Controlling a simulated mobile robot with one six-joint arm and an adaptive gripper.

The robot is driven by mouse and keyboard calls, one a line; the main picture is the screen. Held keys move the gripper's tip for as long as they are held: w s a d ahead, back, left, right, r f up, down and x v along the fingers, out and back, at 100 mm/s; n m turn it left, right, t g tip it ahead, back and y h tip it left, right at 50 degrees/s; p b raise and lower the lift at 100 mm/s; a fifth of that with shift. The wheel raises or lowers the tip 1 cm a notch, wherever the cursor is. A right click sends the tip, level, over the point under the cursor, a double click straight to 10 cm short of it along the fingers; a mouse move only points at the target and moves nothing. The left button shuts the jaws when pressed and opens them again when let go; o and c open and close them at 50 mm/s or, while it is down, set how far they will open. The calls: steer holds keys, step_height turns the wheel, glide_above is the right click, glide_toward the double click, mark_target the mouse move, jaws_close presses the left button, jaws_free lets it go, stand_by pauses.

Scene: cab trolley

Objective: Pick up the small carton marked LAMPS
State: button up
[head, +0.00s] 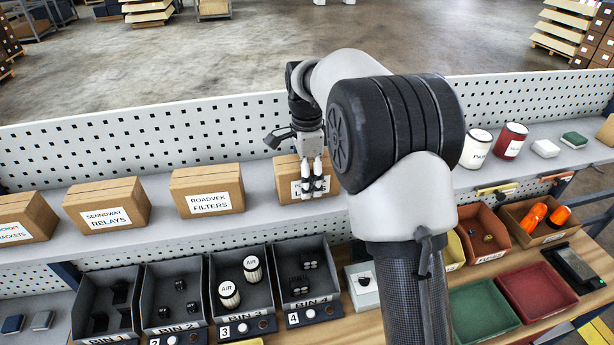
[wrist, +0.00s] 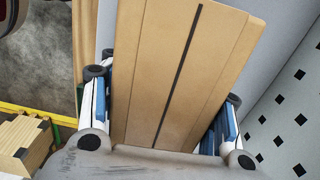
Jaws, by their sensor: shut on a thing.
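A small brown carton (head: 287,172) is at the upper shelf, right of the ROADVEK FILTERS carton. Its white label is mostly covered by my gripper (head: 312,188), so I can read only a first letter that looks like L. My gripper comes down from above and is shut on this carton. In the wrist view the carton (wrist: 165,70) fills the space between the two blue-padded fingers, its dark tape line running lengthwise. I cannot tell whether its underside touches the shelf.
The ROADVEK FILTERS carton (head: 208,190) and SENNOWAY RELAYS carton (head: 107,204) stand left on the shelf (head: 160,228). A perforated panel (head: 180,140) runs behind. White and red cans (head: 510,141) stand right. Below are grey bins (head: 303,280) and green and red trays (head: 537,290).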

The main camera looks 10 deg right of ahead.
steer(key=c, duration=0.7)
steer(key=shift+r, duration=0.15)
